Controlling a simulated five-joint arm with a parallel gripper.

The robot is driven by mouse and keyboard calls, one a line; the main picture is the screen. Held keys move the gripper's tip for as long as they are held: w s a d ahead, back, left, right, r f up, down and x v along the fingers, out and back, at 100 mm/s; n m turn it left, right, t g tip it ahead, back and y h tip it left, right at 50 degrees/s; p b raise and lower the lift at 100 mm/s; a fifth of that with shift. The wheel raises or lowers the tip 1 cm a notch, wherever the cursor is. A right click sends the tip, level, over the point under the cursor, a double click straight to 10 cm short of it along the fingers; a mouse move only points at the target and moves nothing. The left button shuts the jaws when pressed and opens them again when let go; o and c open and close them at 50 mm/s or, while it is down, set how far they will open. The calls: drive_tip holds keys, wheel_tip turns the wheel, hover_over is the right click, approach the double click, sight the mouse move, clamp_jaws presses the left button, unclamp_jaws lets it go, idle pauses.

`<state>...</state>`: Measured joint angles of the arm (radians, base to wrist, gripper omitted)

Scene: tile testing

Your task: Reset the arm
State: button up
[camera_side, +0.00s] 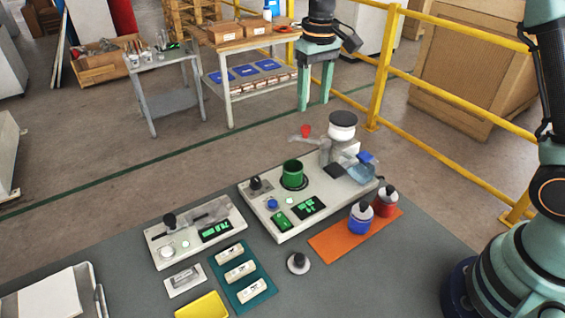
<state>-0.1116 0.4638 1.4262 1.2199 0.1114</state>
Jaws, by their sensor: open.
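My arm stands at the right edge of the side view, its links rising past the top of the picture. On the grey-green work table (400,262) there is a large white testing device (325,217) with a green cup (293,174), a blue button and green-lit displays. A smaller white device (190,252) with a black knob and a display sits to its left. Several pale labelled blocks (240,270) lie on a teal mat (262,300).
A blue jar (361,219) and a red jar (385,202) stand on an orange mat (335,243). A black-knobbed white disc (299,263) lies in front. A yellow tray (203,306) and white papers (50,297) are front left. A yellow railing (445,95) runs behind.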

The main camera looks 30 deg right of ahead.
drive_tip(key=s+d+r+t, duration=0.2)
drive_tip(key=s+r, duration=0.1)
drive_tip(key=s, duration=0.6)
drive_tip(key=s+d+r+t, duration=0.2)
drive_tip(key=s+d+t, duration=0.1)
drive_tip(key=s, duration=0.6)
drive_tip(key=shift+r, duration=0.4)
drive_tip(key=shift+s+d+f, duration=0.15)
drive_tip(key=shift+s+f, duration=0.1)
drive_tip(key=shift+s, duration=0.15)
drive_tip(key=w+a+r+n+g, duration=0.2)
drive_tip(key=w+r+n, duration=0.2)
drive_tip(key=w+n, duration=0.5)
drive_tip(key=n+g, duration=0.3)
drive_tip(key=n, duration=0.5)
hover_over(306, 126)
wheel_tip(306, 126, down, 5)
wheel_tip(306, 126, down, 12)
drive_tip(key=shift+a+r, duration=0.1)
drive_tip(key=shift+c, duration=0.3)
clamp_jaws()
drive_tip(key=shift+s+r+m, duration=0.1)
drive_tip(key=shift+m, duration=0.2)
